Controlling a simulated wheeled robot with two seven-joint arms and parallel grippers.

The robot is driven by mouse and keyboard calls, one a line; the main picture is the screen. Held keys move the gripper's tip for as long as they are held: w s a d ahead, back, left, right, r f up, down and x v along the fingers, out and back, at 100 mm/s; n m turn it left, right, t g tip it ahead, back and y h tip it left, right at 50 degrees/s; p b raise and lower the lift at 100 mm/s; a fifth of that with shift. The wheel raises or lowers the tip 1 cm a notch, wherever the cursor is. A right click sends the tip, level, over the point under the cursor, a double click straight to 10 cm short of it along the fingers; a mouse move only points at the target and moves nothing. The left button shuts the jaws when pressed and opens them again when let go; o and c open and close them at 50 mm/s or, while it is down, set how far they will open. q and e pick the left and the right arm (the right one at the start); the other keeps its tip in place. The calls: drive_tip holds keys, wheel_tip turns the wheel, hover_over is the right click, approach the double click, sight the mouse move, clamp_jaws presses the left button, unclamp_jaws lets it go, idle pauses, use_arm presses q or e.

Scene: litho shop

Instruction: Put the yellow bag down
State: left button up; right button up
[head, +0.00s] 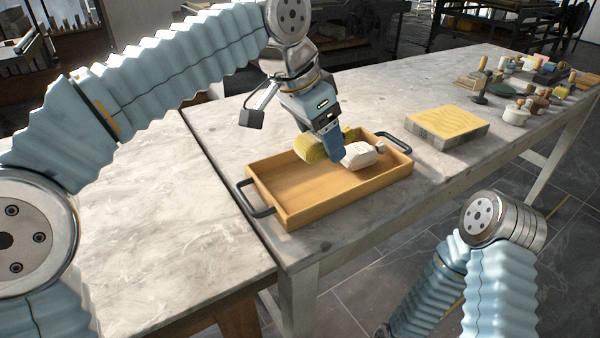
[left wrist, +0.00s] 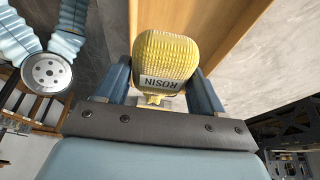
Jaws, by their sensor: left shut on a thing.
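The yellow bag (head: 310,149) is in the jaws of my left gripper (head: 336,157), over the wooden tray (head: 290,184) towards its far side. In the left wrist view the yellow bag (left wrist: 165,55) sits between the two blue fingers and carries a label reading ROSIN. The gripper is shut on it and partly hides it in the head view. Whether the bag touches the tray floor cannot be told. My right gripper is not in view; only part of that arm shows at lower right.
A white bag (head: 362,154) is in the tray, close right of my left gripper. The tray has dark handles at both ends and bare floor at the near left. A yellow-topped block (head: 446,128) and several small tools and jars stand farther right on the stone table (head: 380,103).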

use_arm(q)
hover_over(304, 184)
drive_tip(key=s, duration=0.1)
drive_tip(key=f, duration=0.4)
drive_tip(key=shift+a+f+b, duration=0.3)
drive_tip(key=shift+f+b, duration=0.05)
drive_tip(key=shift+a+f, duration=0.2)
drive_tip(key=shift+f, duration=0.75)
drive_tip(key=shift+a+f, duration=0.15)
drive_tip(key=shift+f, duration=0.8)
drive_tip(key=shift+b, duration=0.3)
drive_tip(key=shift+f, duration=0.2)
drive_tip(key=o, duration=0.9)
drive_tip(key=shift+o, duration=0.2)
drive_tip(key=shift+r, duration=0.1)
drive_tip(key=shift+r, duration=0.25)
drive_tip(key=p+v, duration=0.2)
drive_tip(key=v, duration=0.9)
drive_tip(key=shift+r, duration=0.35)
